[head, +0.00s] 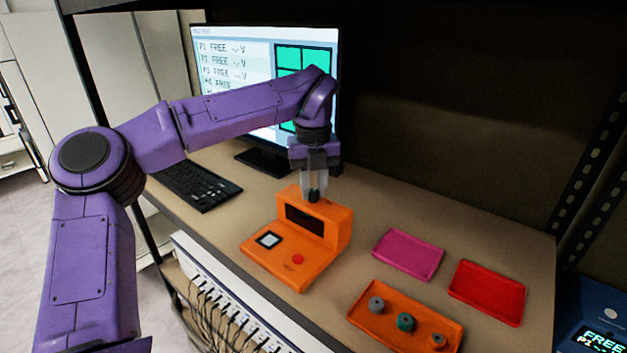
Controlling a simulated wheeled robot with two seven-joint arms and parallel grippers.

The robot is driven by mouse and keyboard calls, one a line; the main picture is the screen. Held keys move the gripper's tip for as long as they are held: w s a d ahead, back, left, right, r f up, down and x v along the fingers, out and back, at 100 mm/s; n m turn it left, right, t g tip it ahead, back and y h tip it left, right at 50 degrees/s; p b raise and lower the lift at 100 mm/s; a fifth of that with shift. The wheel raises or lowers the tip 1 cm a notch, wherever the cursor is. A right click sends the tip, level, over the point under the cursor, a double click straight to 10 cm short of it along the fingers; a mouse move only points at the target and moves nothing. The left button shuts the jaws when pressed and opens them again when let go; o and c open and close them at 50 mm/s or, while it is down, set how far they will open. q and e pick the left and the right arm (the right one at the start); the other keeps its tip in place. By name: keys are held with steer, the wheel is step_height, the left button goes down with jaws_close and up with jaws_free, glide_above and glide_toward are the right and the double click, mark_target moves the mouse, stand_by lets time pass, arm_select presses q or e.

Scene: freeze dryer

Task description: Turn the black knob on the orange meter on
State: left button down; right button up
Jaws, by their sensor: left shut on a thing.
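The orange meter (330,231) stands on the bench in the head view, with a dark display window, a light square pad and a red button on its front. My left gripper (314,193) points straight down at the top of the meter. Its fingers are shut on the small black knob (314,197) there, which is mostly hidden between the fingertips. I cannot tell which way the knob is turned, and the display looks dark. My right gripper is not in view.
A monitor (232,52) and a black keyboard (197,186) are behind and left of the meter. To the right lie a magenta tray (408,254), a red tray (487,291) and an orange tray (380,335) holding three small round pieces. The bench's back right is clear.

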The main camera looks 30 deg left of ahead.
mark_target(314, 191)
arm_select(q)
steer(key=m+p, duration=0.1)
steer(key=m, duration=0.1)
steer(key=m+p, duration=0.2)
steer(key=m, duration=0.1)
steer(key=shift+r+m, duration=0.25)
steer(key=shift+m, duration=0.05)
steer(key=m+p, duration=0.2)
steer(key=m, duration=0.1)
steer(key=shift+p, duration=0.4)
steer(key=shift+f+m+p, duration=0.1)
steer(key=shift+m+p, duration=0.65)
steer(key=shift+m, duration=0.35)
steer(key=c, duration=0.9)
jaws_free()
steer(key=shift+f, duration=0.1)
step_height(314, 191, up, 10)
steer(key=b, duration=0.1)
steer(key=shift+r, duration=0.25)
